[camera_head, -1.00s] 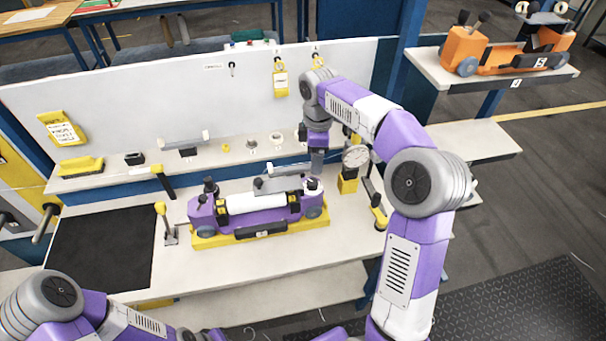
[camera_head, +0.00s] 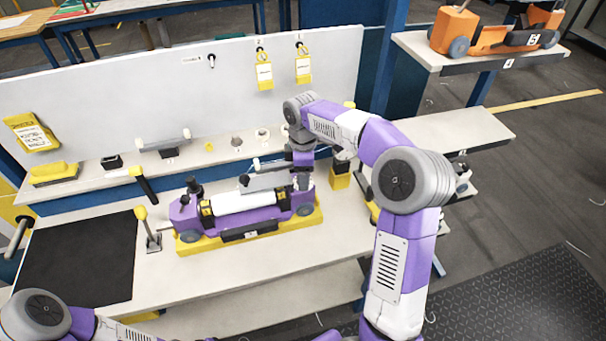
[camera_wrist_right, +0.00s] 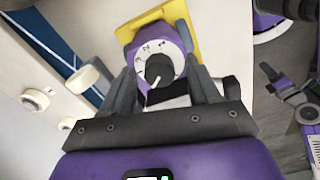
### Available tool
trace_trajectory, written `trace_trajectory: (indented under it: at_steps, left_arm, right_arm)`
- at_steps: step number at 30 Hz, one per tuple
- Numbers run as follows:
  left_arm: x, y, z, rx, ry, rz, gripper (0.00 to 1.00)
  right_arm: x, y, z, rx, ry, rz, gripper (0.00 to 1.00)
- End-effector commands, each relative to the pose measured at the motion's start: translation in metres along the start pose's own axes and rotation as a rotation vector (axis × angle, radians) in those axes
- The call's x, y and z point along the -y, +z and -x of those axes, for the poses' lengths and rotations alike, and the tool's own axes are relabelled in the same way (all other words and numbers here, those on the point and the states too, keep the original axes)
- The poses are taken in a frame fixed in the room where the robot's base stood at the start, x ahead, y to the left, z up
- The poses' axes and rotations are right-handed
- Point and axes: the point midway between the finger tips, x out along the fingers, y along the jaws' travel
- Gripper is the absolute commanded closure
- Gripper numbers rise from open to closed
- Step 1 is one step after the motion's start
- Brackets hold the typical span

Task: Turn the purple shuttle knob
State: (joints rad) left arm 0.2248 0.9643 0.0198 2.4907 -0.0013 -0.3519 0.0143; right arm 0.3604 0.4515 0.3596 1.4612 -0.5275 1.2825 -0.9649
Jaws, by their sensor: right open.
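The purple shuttle (camera_head: 262,215) with a white roll lies on a yellow base (camera_head: 190,247) on the workbench. In the right wrist view, its end carries a white dial with markings (camera_wrist_right: 143,56) and a dark round knob (camera_wrist_right: 158,67) with a white pointer. My right gripper (camera_head: 303,182) is at the shuttle's right end in the head view. In the right wrist view, my right gripper (camera_wrist_right: 161,80) is open, with one finger on each side of the dial. Whether the fingers touch the knob cannot be told. My left gripper is out of view; only part of my left arm shows.
A lever with a yellow knob (camera_head: 141,212) stands left of the shuttle, beside a black mat (camera_head: 80,258). A yellow block with a gauge (camera_head: 340,178) is close to the right. A shelf (camera_head: 190,160) with small parts runs behind. Bare bench lies in front.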

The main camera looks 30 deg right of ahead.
Motion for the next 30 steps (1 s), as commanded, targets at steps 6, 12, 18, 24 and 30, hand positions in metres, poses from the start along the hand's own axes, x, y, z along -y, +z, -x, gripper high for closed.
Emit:
trace_trajectory:
  at_steps: [6, 12, 18, 24, 30]
  left_arm:
    - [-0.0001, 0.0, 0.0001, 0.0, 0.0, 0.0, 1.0]
    - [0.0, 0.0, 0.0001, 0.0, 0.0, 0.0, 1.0]
    - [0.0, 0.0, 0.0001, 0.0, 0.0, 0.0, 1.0]
    - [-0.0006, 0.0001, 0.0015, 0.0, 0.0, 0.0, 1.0]
    - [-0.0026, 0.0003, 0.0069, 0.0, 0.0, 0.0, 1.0]
  right_arm:
    - [0.0, -0.0001, -0.0004, 0.0, 0.0, 0.0, 0.39]
    - [0.0, 0.0, -0.0003, 0.0, -0.001, 0.0, 0.68]
    - [0.0002, -0.0001, -0.0003, 0.0, -0.001, 0.0, 0.95]
    - [0.0003, -0.0001, 0.0, 0.0, -0.002, -0.016, 0.95]
    - [0.0005, -0.0004, 0.001, 0.001, -0.003, -0.093, 0.95]
